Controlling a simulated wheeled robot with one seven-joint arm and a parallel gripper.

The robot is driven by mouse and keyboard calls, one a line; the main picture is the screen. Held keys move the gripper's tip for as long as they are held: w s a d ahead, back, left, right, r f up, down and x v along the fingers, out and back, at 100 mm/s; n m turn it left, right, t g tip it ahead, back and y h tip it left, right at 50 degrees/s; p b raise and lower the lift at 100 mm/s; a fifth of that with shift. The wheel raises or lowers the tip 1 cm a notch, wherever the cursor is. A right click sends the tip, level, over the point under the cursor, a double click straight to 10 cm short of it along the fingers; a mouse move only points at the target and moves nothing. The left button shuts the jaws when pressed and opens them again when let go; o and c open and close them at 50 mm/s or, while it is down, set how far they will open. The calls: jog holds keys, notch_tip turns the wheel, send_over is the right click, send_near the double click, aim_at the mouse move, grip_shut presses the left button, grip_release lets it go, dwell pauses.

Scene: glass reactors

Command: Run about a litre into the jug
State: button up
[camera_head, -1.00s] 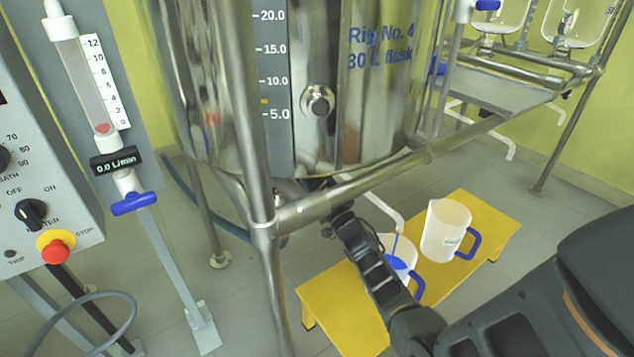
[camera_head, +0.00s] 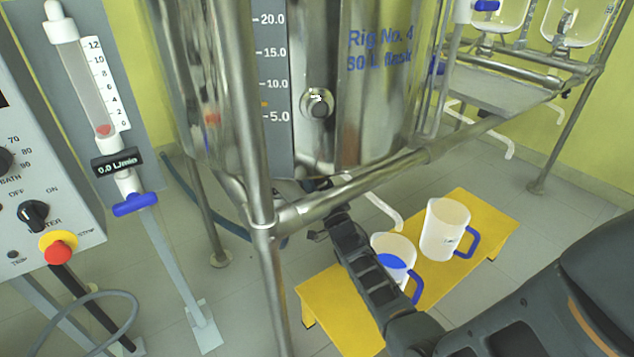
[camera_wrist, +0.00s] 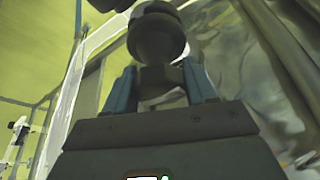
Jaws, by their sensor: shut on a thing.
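My gripper (camera_head: 322,186) is under the vessel, partly hidden by the frame rail. In the wrist view its blue-padded fingers (camera_wrist: 160,88) are shut on the dark valve handle (camera_wrist: 158,38), whose setting I cannot tell.
A second white jug (camera_head: 443,230) stands upright beside the first on the yellow stand (camera_head: 330,305). The frame rail (camera_head: 365,183) crosses in front of my gripper. A control panel (camera_head: 45,180) and a flowmeter (camera_head: 85,85) reading 0.0 L/min are at the left.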

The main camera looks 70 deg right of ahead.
aim_at(320, 187)
jog(key=o, duration=1)
jog(key=shift+p+v, duration=0.4)
jog(key=shift+v, duration=3.55)
